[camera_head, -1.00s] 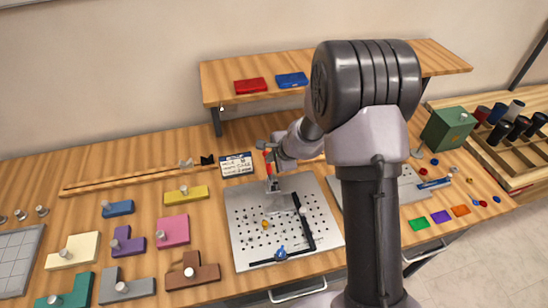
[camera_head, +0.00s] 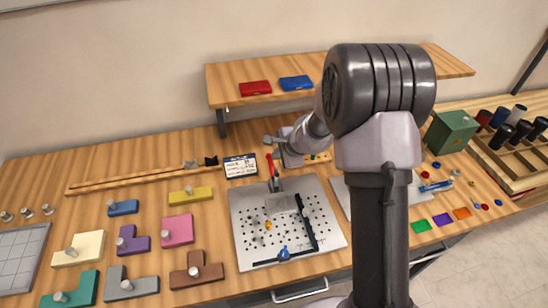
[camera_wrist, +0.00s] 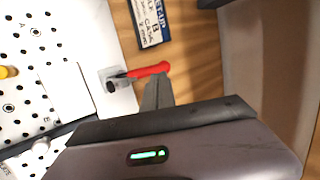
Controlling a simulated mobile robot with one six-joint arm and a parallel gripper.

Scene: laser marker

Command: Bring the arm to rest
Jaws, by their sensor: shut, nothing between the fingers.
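My gripper (camera_wrist: 158,82) is shut and empty in the wrist view, its fingers pointing toward a red handle (camera_wrist: 148,70). The fingertips look very close to the handle; I cannot tell whether they touch it. In the head view the red handle (camera_head: 269,163) stands at the back edge of a perforated metal plate (camera_head: 241,215). My wrist is just right of it, and the fingers are hard to make out there. The forearm and elbow reach over the right side of the bench and hide part of it.
A label card (camera_head: 240,166) lies behind the plate. Colored blocks, such as a pink one (camera_head: 177,230), fill the left bench. A shelf (camera_head: 350,75) with a red box (camera_head: 255,88) and a blue box (camera_head: 296,83) stands behind. A green box (camera_head: 450,130) is at right.

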